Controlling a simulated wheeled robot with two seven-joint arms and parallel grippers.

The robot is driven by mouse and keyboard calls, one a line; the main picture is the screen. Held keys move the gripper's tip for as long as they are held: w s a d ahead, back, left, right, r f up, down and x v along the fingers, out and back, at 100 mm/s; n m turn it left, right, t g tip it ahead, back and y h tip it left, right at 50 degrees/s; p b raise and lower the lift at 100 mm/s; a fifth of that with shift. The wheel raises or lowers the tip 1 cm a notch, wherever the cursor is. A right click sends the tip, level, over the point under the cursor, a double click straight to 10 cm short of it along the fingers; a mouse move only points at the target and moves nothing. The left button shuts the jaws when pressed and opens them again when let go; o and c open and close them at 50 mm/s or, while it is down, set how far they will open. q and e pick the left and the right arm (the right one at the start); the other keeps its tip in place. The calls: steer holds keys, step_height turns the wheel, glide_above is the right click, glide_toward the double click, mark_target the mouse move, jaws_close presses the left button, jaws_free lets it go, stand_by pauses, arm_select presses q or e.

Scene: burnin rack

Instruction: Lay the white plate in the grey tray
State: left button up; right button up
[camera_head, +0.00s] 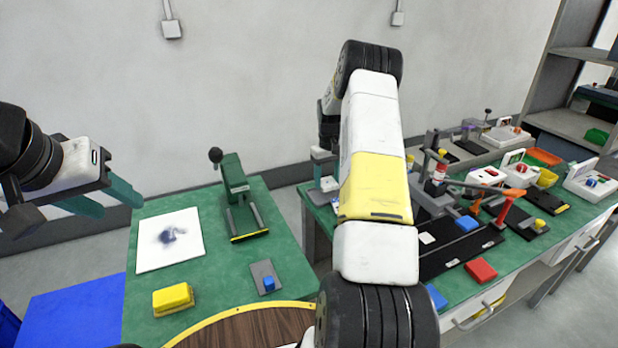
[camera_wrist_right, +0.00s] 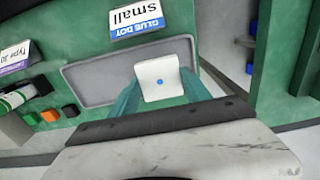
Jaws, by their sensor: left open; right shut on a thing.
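The white plate (camera_wrist_right: 158,70) is a small square with a blue dot at its middle. It sits between the green fingers of my right gripper (camera_wrist_right: 160,90), which is shut on it. The grey tray (camera_wrist_right: 100,76) is a shallow rectangle with a raised rim. In the right wrist view the plate overlaps the tray's right part; I cannot tell how high it is above the floor of the tray. In the head view my right arm largely hides this area. My left gripper (camera_head: 121,205) is open and empty, left of the green press.
A "GLUE DOT small" label (camera_wrist_right: 141,20) lies beside the tray. The right bench is crowded, with a red block (camera_head: 481,270).

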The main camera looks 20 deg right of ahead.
mark_target(327, 182)
steer(key=shift+f, duration=1.75)
steer(key=shift+f, duration=0.1)
steer(key=o, duration=1.3)
steer(key=shift+o, duration=0.2)
